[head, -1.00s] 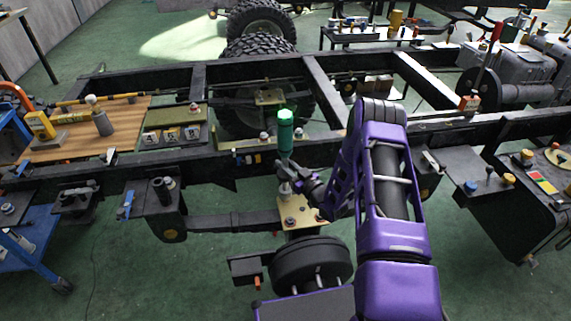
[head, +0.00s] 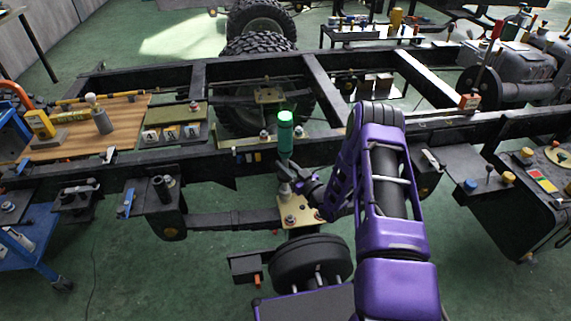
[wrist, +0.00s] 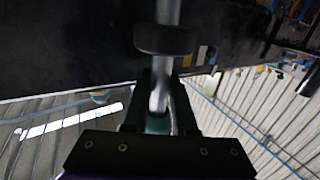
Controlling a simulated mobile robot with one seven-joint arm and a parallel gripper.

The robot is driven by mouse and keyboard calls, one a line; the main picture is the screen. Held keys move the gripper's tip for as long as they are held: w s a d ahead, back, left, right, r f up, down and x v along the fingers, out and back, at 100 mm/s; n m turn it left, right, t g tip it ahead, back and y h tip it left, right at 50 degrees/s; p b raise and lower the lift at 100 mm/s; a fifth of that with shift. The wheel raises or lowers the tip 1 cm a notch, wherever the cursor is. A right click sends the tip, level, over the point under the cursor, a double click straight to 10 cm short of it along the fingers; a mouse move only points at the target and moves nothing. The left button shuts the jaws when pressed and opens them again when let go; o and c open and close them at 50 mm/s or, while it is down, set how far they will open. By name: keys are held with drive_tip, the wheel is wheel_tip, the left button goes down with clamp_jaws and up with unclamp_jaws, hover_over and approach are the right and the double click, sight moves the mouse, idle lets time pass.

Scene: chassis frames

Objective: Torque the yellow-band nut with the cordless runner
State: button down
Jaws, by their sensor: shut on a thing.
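The cordless runner (head: 286,135) is an upright green cylinder with a bright green top, standing over the near frame rail. My gripper (head: 287,174) is shut on its lower part. In the wrist view, a grey metal shaft (wrist: 160,95) with a dark collar (wrist: 166,39) and a teal part runs between the fingers of my gripper (wrist: 160,105). Below the gripper, a silvery end (head: 285,190) meets the rear edge of a gold plate (head: 300,208). Small nuts (head: 291,218) show on this plate. I cannot make out a yellow band, nor whether the runner sits on a nut.
A black round canister (head: 311,264) hangs just in front of the plate. The near frame rail (head: 220,157) runs close behind my gripper. A wooden board (head: 85,135) with tools lies at left. A black box with knobs (head: 535,190) is at right.

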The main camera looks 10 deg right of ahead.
sight(290, 154)
drive_tip(key=shift+f, duration=0.9)
idle(1.8)
drive_tip(key=shift+s+f, duration=0.15)
drive_tip(key=shift+f, duration=0.2)
idle(1.9)
drive_tip(key=shift+r, duration=0.15)
idle(0.4)
drive_tip(key=shift+w+r+p, duration=0.2)
drive_tip(key=shift+r+p, duration=0.45)
drive_tip(key=shift+r, duration=1.1)
drive_tip(key=shift+r+p, duration=1.3)
drive_tip(key=shift+r, duration=1.2)
